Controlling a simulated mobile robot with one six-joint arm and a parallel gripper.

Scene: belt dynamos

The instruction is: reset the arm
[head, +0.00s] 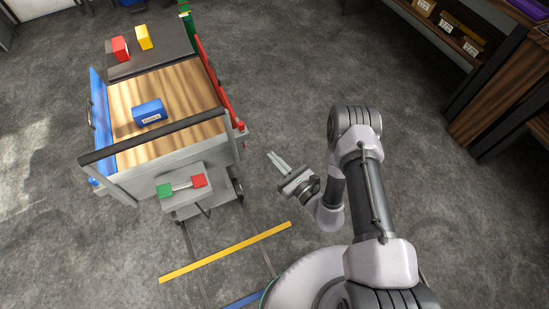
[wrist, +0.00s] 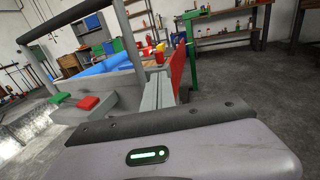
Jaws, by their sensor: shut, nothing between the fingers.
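My arm reaches forward from the lower right of the head view and bends to the left. My gripper (head: 275,156) is shut and empty, held in the air to the right of the belt machine's front end. Its shut fingers also show in the wrist view (wrist: 158,88), pointing away over the floor. The belt machine (head: 125,187) carries a blue box (head: 149,112) with a white label on its wooden-looking belt surface. A green button (head: 165,190) and a red button (head: 199,180) sit on its front panel. The gripper touches none of these.
A red box (head: 120,49) and a yellow box (head: 143,37) stand on the machine's dark far end. A yellow floor line (head: 226,252) runs before it. A shelf unit (head: 490,100) stands at the far right. Floor between is clear.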

